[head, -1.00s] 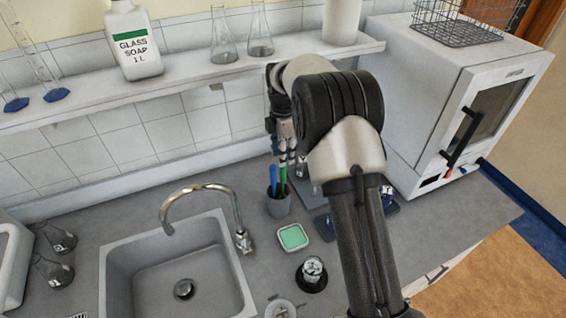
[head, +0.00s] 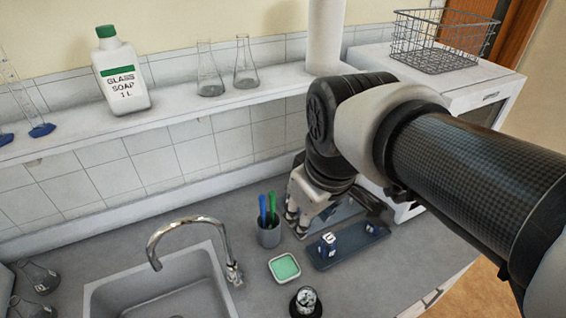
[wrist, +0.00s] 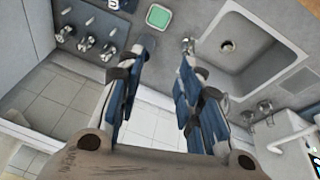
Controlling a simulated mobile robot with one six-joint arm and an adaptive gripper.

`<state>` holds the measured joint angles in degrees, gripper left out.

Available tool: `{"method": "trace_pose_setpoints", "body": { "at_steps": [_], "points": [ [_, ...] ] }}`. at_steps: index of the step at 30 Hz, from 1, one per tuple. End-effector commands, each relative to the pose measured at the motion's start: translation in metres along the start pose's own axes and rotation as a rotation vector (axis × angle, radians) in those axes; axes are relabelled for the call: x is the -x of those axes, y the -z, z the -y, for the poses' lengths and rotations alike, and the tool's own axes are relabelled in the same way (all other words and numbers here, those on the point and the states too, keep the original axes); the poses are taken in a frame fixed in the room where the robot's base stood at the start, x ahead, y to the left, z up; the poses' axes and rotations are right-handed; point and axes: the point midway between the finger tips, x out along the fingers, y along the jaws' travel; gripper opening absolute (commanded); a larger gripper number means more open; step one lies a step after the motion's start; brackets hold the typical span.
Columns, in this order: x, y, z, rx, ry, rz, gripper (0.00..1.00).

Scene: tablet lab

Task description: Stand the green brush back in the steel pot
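The green brush (head: 272,209) stands in the grey pot (head: 269,236), beside a blue brush (head: 262,210). Both handles rise above the rim, and their lower ends are hidden inside the pot. My gripper (head: 298,218) is just right of the pot in the head view, apart from the brush handles. In the wrist view my gripper (wrist: 165,58) shows its two blue-padded fingers spread wide with nothing between them. I cannot make out the pot or the green brush in the wrist view.
A dish with a green sponge (head: 284,268) lies in front of the pot. The sink (head: 100,300) and tap (head: 195,222) are to the left. A blue-grey tray (head: 345,246) with small items is to the right. A shelf (head: 180,115) with a soap bottle and flasks runs above.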

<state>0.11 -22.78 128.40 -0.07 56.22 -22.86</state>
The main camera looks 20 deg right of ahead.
Motion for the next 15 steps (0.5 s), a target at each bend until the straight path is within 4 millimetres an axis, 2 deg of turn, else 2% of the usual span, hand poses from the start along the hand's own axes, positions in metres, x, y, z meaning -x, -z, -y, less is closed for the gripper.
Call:
{"method": "trace_pose_setpoints", "body": {
  "at_steps": [1, 6, 10, 15],
  "points": [
    [0.004, -0.02, 0.008, -0.075, -0.009, -0.023, 0.34],
    [0.002, -0.066, 0.028, -0.29, -0.018, -0.069, 0.34],
    [-0.002, -0.083, 0.035, -0.376, -0.019, -0.087, 0.34],
    [-0.004, -0.088, 0.037, -0.403, -0.019, -0.091, 0.34]
  ]
}}
